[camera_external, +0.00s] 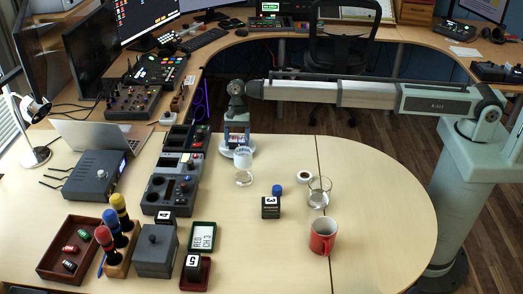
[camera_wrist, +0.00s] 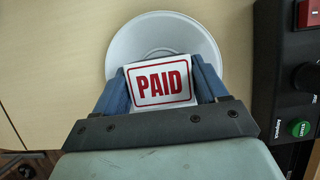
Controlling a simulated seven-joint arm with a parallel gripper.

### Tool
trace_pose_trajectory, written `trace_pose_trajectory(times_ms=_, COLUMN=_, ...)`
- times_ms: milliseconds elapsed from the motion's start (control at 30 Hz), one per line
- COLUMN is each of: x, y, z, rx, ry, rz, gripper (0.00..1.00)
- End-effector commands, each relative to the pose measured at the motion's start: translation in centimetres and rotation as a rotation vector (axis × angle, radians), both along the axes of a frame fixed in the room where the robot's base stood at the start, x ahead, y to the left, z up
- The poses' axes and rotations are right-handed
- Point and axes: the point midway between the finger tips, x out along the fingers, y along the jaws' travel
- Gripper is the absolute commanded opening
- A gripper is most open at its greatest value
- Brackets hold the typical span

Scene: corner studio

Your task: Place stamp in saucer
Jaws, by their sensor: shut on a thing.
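My gripper (camera_external: 238,137) points down at the left-middle of the table, beside the consoles. In the wrist view its two blue fingers (camera_wrist: 161,82) are shut on the stamp (camera_wrist: 160,81), a white block with a red-framed "PAID" label. The saucer (camera_wrist: 148,25) is white and round and lies on the table. In the wrist view the stamp overlaps its lower part and hides some of it. In the external view the saucer (camera_external: 228,154) shows just under the gripper. The exact gap between stamp and saucer is hard to tell.
Control consoles (camera_external: 175,175) line the left side. The right table end is clear.

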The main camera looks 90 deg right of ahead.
Motion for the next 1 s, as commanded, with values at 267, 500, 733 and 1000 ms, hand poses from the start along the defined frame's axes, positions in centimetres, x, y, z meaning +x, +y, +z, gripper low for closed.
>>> trace_pose_trajectory(times_ms=267, x=0.0, y=0.0, z=-0.8, rx=0.000, ry=-0.001, rz=0.001, gripper=0.41)
trace_pose_trajectory(times_ms=500, x=0.0, y=0.0, z=-1.1, rx=0.000, ry=0.000, rz=0.000, gripper=0.74)
trace_pose_trajectory(times_ms=733, x=0.0, y=0.0, z=-1.1, rx=0.000, ry=0.000, rz=0.000, gripper=0.83)
trace_pose_trajectory(times_ms=1000, x=0.0, y=-0.3, z=-0.1, rx=0.000, ry=-0.001, rz=0.000, gripper=0.83)
